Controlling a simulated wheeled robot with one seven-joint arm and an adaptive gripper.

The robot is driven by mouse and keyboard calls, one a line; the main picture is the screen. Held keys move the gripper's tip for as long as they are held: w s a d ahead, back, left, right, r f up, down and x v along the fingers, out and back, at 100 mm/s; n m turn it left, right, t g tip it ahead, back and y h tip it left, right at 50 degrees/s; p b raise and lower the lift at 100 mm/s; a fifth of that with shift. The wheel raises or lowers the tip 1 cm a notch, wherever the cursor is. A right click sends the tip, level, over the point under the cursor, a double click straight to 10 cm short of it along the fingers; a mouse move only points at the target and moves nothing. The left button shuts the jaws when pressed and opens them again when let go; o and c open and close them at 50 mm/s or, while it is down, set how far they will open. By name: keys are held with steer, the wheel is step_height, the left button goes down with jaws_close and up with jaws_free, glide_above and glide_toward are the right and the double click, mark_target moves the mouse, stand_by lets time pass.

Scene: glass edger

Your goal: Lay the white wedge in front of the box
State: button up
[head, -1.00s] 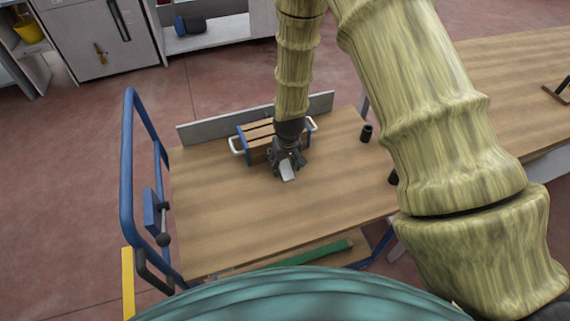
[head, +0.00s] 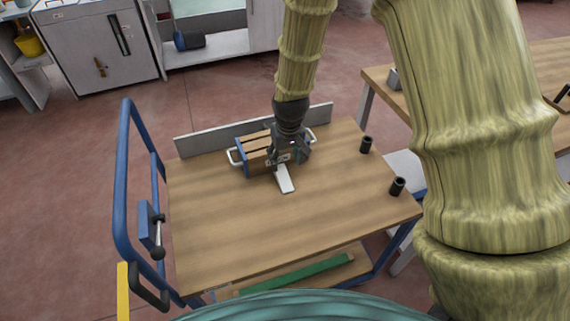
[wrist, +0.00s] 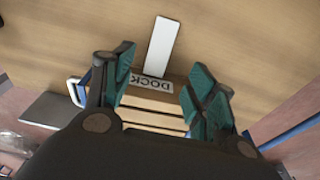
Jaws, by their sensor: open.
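The white wedge (head: 285,179) lies flat on the wooden cart top, in front of the slatted wooden box (head: 257,163). In the wrist view the white wedge (wrist: 161,46) has one end close to the box's DOCK label (wrist: 152,83); I cannot tell whether they touch. My gripper (head: 288,158) is above the front of the box, just behind the wedge. In the wrist view my gripper (wrist: 163,80) has its fingers spread wide, with nothing between them but the view of the label and box. My gripper hides part of the box in the head view.
Two dark cylinders (head: 397,187) and (head: 366,145) stand at the cart's right side. A grey board (head: 200,141) rises along the back edge. A blue rail (head: 126,190) with a clamp borders the left. The front of the cart top is clear.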

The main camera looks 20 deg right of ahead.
steer(key=shift+s+r, duration=0.1)
steer(key=shift+r, duration=0.55)
stand_by(1.1)
